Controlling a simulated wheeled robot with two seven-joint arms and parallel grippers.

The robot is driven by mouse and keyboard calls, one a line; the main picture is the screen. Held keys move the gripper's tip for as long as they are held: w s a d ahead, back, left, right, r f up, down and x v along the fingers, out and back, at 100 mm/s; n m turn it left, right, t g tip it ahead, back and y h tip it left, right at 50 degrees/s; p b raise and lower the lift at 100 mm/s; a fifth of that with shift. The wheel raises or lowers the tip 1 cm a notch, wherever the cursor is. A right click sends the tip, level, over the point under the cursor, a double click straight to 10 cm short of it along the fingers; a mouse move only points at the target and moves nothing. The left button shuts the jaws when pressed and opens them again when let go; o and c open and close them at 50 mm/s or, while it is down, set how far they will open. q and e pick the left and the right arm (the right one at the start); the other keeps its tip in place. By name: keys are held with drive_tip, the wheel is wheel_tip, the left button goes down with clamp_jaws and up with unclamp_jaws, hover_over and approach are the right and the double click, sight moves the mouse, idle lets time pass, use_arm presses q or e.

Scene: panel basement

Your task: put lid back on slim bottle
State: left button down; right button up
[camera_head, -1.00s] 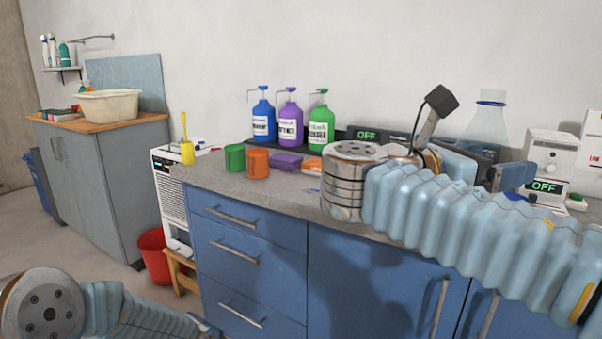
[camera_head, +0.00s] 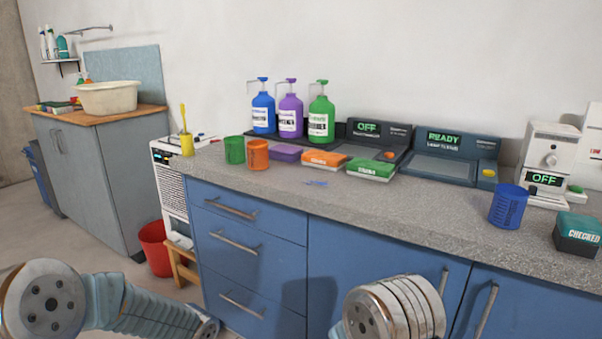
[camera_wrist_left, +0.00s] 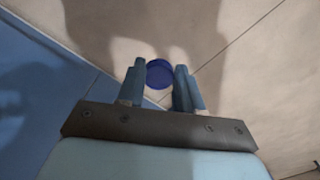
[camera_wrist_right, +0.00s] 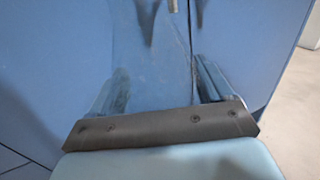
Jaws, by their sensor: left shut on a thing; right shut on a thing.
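The blue round lid (camera_wrist_left: 159,73) shows in the left wrist view between the fingers of my left gripper (camera_wrist_left: 160,88), which is shut on it above the floor. In the right wrist view my right gripper (camera_wrist_right: 160,85) is shut on a clear, see-through slim bottle (camera_wrist_right: 150,55), in front of the blue cabinet doors. The bottle's outline is faint and its mouth is hard to make out. Neither gripper's fingers, nor the lid or bottle, show in the head view. The two wrist views do not show the lid and bottle together.
The grey counter (camera_head: 400,205) stands ahead over blue cabinets. On it are pump bottles (camera_head: 290,112), green (camera_head: 234,150) and orange (camera_head: 258,155) cups, a blue cup (camera_head: 508,206) and a dark teal-topped box (camera_head: 577,235). A red bucket (camera_head: 156,250) stands on the floor at left.

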drive_tip(key=shift+t, duration=0.3)
drive_tip(key=f, duration=0.4)
drive_tip(key=shift+w+a+f, duration=0.1)
drive_tip(key=shift+w+a, duration=0.15)
drive_tip(key=shift+w, duration=0.1)
drive_tip(key=w+a+f+n+t+y, duration=0.2)
drive_tip(key=a+n+t+y, duration=0.4)
drive_tip(key=a+y, duration=0.5)
drive_tip(key=a+n, duration=0.2)
drive_tip(key=a, duration=0.2)
drive_tip(key=shift+a, duration=0.4)
use_arm(q)
drive_tip(key=w+d+r, duration=0.6)
drive_tip(key=d+r, duration=0.4)
drive_tip(key=d, duration=0.2)
drive_tip(key=s+d+r+m, duration=0.1)
drive_tip(key=s+d+r, duration=0.1)
drive_tip(key=d+r, duration=0.8)
drive_tip(key=shift+s+d+r, duration=0.25)
drive_tip(key=shift+s+d, duration=0.05)
drive_tip(key=shift+d, duration=0.85)
